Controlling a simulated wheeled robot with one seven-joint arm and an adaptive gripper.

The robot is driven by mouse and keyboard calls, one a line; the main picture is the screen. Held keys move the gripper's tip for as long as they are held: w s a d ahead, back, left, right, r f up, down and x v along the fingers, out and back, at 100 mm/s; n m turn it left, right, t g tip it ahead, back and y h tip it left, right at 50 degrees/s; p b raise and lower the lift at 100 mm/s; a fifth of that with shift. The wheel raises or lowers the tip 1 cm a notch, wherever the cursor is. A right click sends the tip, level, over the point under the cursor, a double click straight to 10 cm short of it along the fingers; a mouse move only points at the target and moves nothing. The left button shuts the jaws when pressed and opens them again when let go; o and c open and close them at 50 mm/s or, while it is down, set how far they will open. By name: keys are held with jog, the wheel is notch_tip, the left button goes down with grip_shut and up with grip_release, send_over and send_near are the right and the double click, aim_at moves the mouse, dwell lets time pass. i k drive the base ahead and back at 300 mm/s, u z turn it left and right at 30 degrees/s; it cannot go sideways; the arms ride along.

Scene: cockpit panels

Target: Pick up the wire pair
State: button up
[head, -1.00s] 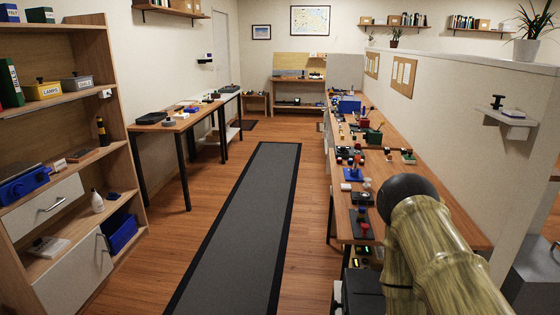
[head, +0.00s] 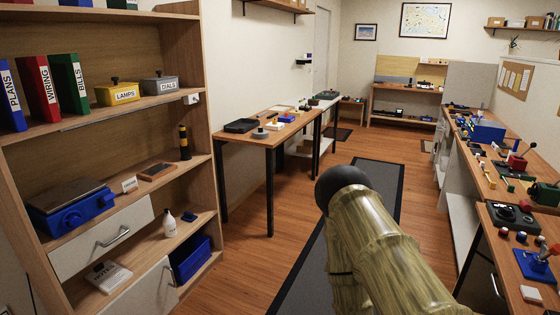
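No wire pair can be made out in the head view; objects on the far benches are too small to tell. My arm rises from the bottom right of the picture, and its dark rounded end covers part of the floor mat. My gripper's fingers do not show.
A wooden shelf (head: 205,135) with binders, boxes and a blue scale (head: 72,208) stands close at left. A table (head: 262,138) with small items is along the left wall. A long workbench (head: 497,217) with controls runs along the right. The grey floor mat (head: 379,178) between them is clear.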

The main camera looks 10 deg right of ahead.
aim_at(510, 188)
jog(key=z, duration=0.4)
jog(key=i, duration=1.6)
jog(key=z, duration=1.3)
jog(key=i, duration=0.65)
jog(key=z, duration=0.5)
